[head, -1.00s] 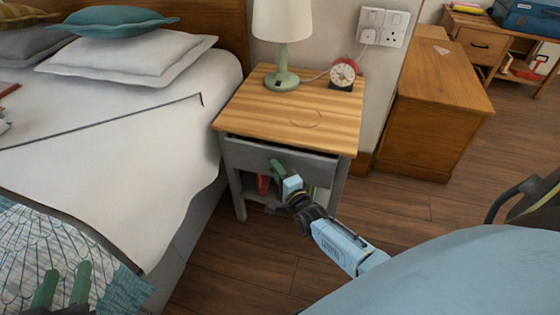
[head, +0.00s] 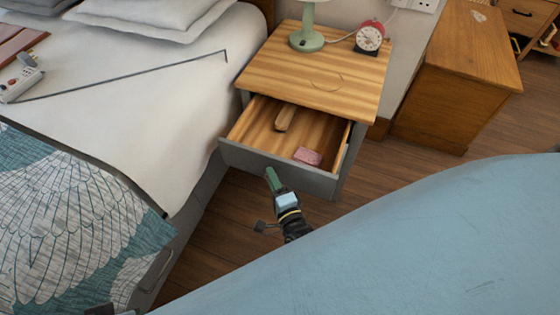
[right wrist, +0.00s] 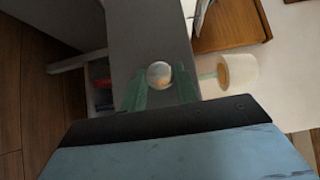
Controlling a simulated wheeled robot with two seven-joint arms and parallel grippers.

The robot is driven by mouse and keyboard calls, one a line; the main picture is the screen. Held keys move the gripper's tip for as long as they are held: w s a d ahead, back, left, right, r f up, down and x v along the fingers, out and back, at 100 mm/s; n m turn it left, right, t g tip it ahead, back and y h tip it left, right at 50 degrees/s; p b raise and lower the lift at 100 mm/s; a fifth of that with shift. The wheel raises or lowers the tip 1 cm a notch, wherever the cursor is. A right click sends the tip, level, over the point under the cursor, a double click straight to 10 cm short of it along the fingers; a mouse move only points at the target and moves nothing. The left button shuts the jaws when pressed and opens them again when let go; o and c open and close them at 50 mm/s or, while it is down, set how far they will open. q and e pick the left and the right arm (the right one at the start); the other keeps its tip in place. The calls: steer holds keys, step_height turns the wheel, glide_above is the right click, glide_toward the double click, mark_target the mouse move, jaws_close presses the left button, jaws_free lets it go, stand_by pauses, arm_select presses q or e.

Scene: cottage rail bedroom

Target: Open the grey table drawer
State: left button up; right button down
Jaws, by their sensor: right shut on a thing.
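The grey table (head: 357,160) has a wooden top, and its drawer (head: 320,184) stands well open, with its wooden inside showing. My right gripper (head: 271,180) is at the outer face of the drawer front. In the right wrist view its green fingers (right wrist: 160,90) are shut on the round drawer knob (right wrist: 158,75), one finger on each side. The knob is hidden in the head view. My left gripper's fingers are not in view.
A brown block (head: 287,118) and a pink item (head: 308,156) lie in the drawer. The bed (head: 150,130) is close on the left; a wooden cabinet (head: 455,85) stands right.

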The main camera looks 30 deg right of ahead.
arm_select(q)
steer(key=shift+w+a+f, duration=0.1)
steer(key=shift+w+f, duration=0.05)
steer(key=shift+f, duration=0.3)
arm_select(e)
steer(key=shift+s+a, duration=1.05)
steer(key=shift+a, duration=0.15)
steer(key=c, duration=1.1)
jaws_free()
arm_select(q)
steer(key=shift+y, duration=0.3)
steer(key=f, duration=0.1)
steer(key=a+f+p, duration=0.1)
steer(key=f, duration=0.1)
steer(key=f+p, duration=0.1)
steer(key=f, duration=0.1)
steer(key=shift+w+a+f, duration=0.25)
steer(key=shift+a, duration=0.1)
arm_select(e)
steer(key=s, duration=0.9)
steer(key=s+a, duration=0.1)
steer(key=s, duration=0.3)
steer(key=shift+s, duration=0.15)
